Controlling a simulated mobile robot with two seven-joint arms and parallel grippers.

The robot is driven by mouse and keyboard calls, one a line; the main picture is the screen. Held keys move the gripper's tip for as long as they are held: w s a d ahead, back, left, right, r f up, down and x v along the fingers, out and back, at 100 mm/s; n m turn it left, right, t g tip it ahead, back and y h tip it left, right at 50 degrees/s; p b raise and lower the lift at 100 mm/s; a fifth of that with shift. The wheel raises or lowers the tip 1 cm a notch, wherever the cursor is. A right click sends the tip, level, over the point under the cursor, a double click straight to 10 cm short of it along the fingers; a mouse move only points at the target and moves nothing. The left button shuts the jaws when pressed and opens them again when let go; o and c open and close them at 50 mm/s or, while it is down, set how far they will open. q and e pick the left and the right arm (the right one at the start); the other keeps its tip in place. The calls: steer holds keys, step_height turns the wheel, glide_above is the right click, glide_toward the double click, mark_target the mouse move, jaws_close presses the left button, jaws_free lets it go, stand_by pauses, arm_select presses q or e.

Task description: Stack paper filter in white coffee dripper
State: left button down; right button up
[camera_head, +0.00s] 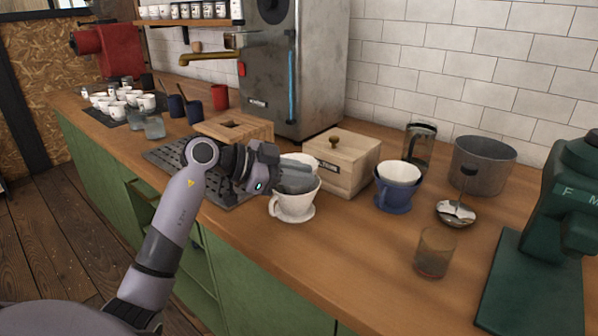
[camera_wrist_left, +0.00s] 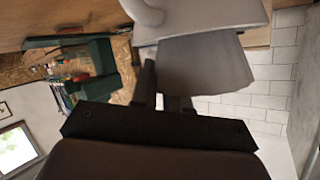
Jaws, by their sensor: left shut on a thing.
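The white coffee dripper (camera_head: 294,207) stands upright on the counter, its handle toward the left. It also shows at the top of the left wrist view (camera_wrist_left: 205,14). My left gripper (camera_head: 295,180) is right above the dripper, shut on a white paper filter (camera_wrist_left: 205,65). In the head view, only part of the filter (camera_head: 300,159) shows behind the fingers. In the wrist view, the filter's narrow end meets the dripper's opening; how deep it sits is hidden. My right gripper is not in view.
A wooden box (camera_head: 342,162) stands close behind the dripper. A blue dripper (camera_head: 394,197) with a white filter stands to the right. A glass (camera_head: 433,254), a metal pot (camera_head: 482,167) and a green grinder (camera_head: 560,220) are further right. The counter front between dripper and glass is clear.

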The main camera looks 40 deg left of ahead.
arm_select(q)
steer(key=shift+f, duration=0.4)
steer(key=c, duration=1.1)
jaws_free()
steer(key=shift+r, duration=0.6)
steer(key=v, duration=1.2)
steer(key=shift+r+b, duration=0.1)
steer(key=shift+b, duration=0.2)
